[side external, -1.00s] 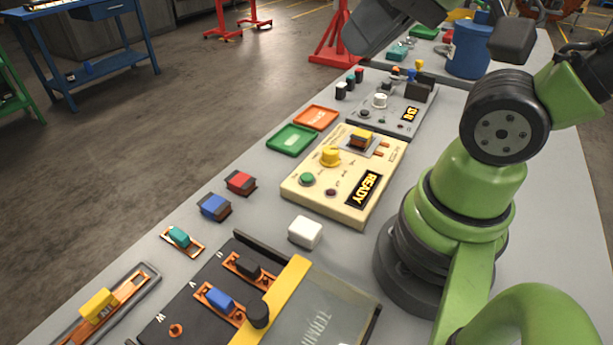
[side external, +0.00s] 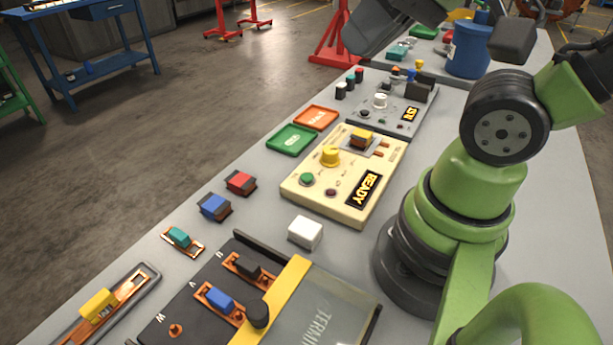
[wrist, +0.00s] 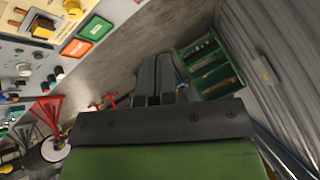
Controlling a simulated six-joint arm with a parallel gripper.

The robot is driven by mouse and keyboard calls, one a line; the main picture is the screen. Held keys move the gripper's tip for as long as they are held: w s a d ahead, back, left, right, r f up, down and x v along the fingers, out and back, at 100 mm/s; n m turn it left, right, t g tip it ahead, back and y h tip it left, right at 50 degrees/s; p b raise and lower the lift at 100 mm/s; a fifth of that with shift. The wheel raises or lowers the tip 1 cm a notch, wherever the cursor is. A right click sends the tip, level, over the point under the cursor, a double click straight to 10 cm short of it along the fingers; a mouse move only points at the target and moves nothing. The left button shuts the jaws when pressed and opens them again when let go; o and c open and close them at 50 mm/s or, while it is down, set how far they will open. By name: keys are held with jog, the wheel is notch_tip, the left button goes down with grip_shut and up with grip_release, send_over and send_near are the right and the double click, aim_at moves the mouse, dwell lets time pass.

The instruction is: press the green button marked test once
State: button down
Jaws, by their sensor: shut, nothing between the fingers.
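The cream tester box (side external: 325,200) stands mid-bench in the side external view. The green button (side external: 307,179) is on its front left, beside a dark red button (side external: 331,193) and below a yellow knob (side external: 330,156). Its display (side external: 364,189) reads READY. A yellow-topped part (side external: 361,138) sits in the socket. My gripper (wrist: 157,66) is shut and empty in the wrist view, pointing over the floor, away from the box. A corner of the box (wrist: 14,20) shows at upper left there; the green button is not visible in that view.
A green tray (side external: 292,138) and an orange tray (side external: 316,117) lie beside the box. A grey tester (side external: 390,112) stands behind.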

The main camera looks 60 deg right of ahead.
jog(key=m+g+y, duration=0.3)
jog(key=m+y, duration=0.3)
jog(key=m, duration=2.2)
send_over(306, 174)
notch_tip(306, 174, down, 16)
jog(key=shift+f, duration=0.2)
jog(key=shift+f, duration=0.1)
jog(key=shift+f, duration=4.3)
jog(key=shift+f, duration=0.1)
jog(key=shift+f, duration=0.3)
